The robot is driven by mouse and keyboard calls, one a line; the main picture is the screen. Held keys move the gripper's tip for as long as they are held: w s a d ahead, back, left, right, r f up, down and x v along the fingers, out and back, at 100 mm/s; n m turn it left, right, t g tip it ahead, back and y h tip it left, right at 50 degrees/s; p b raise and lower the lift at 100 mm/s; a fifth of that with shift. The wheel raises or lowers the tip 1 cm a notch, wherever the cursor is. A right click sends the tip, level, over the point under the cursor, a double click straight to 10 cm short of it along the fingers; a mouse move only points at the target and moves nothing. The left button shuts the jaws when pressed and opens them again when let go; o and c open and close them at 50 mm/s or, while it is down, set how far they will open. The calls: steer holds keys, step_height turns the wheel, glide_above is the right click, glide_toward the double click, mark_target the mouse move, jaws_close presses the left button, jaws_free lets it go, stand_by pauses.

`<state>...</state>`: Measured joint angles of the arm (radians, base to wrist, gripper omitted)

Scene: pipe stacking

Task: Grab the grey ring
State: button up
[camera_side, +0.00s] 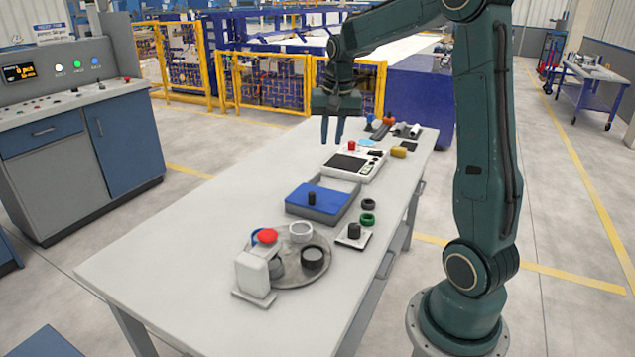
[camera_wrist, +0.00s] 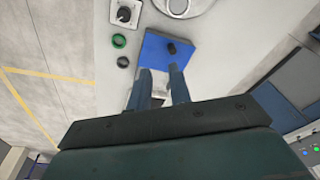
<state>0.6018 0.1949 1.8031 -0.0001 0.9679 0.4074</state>
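A small dark grey ring (camera_side: 368,204) lies flat on the table, just beyond a green ring (camera_side: 367,219) and to the right of the blue tray. In the wrist view the dark ring (camera_wrist: 123,62) lies beside the green ring (camera_wrist: 119,41), left of the tray. My gripper (camera_side: 332,142) points down above the far part of the table, well beyond the rings. Its two fingers (camera_wrist: 161,72) are apart with nothing between them. No ring is in contact with it.
A blue-topped tray (camera_side: 306,208) carries a black peg. A white plate with a black peg (camera_side: 353,236) stands near the green ring. A round plate (camera_side: 320,281) holds several rings and a red-topped part. A white device (camera_side: 355,171) stands below my gripper. The table's near left is bare.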

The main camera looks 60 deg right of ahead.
steer(key=d+f+m, duration=0.3)
steer(key=d+f, duration=0.3)
steer(key=d, duration=0.4)
steer(key=m+g+y, duration=0.1)
steer(key=m+g, duration=0.1)
steer(key=m, duration=0.1)
glide_above(363, 201)
steer(key=shift+s+d+f, duration=0.1)
steer(key=shift+f, duration=8.25)
steer(key=shift+f, duration=0.1)
steer(key=shift+f, duration=2.5)
steer(key=shift+c, duration=0.2)
jaws_close()
